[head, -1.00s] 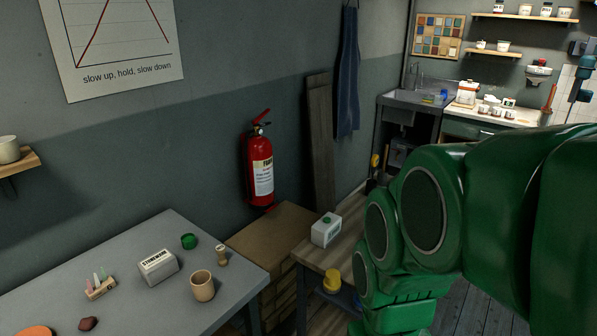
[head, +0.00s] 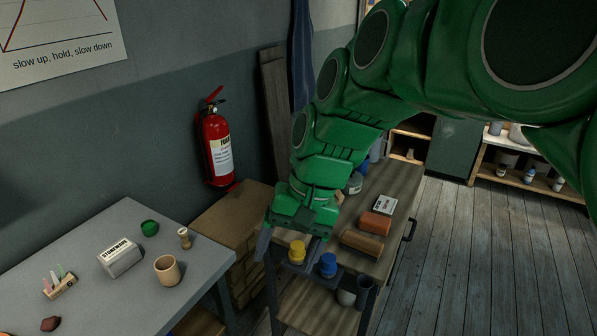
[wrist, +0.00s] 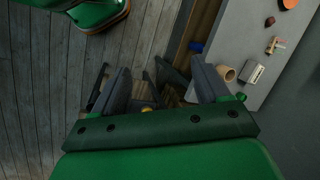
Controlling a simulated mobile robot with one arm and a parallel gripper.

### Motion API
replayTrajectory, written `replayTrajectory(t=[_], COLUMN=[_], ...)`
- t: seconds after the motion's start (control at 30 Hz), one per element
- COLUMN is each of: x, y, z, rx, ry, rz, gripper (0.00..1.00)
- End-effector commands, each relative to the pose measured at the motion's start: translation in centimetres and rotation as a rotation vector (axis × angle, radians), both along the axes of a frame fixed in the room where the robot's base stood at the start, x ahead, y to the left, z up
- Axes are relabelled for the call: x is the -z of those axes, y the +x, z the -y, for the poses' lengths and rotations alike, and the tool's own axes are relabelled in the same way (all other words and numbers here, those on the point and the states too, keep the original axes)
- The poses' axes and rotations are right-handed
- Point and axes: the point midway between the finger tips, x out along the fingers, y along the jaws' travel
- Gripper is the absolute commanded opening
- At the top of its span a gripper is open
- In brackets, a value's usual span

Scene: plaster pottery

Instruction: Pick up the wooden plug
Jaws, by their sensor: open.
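A small pale wooden piece with a wider top, which looks like the wooden plug (head: 184,237), stands upright on the grey table (head: 190,306) near its right back corner. It is right of the green round lid (head: 149,228) and behind the tan cup (head: 167,270). My gripper (head: 290,250) is open and empty, pointing down over the near left end of the wooden cart, right of the plug and apart from it. In the wrist view my gripper (wrist: 162,82) shows two spread dark fingers with nothing between them. I cannot make out the plug there.
The wooden cart (head: 400,225) holds brown blocks, with a yellow-topped jar (head: 297,252) and a blue-topped jar (head: 328,265) close by my gripper. A white block (head: 120,257) lies on the grey table. A cardboard box (head: 225,220) and a fire extinguisher (head: 216,145) are behind.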

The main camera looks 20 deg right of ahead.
Motion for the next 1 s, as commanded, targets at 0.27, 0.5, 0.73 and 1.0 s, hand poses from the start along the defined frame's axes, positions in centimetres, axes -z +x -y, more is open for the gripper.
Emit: replayTrajectory(t=[0.27,0.5,0.73,1.0], x=[-1.6,-2.8,-3.2,-2.5], y=[8.1,15.0,21.6,28.6], z=[-0.2,1.7,5.5,12.5], rx=[0.198,0.389,0.592,0.849], ry=[0.191,0.355,0.511,0.687], rz=[-0.012,-0.035,-0.064,-0.101], gripper=[0.75,0.75,0.75,0.75])
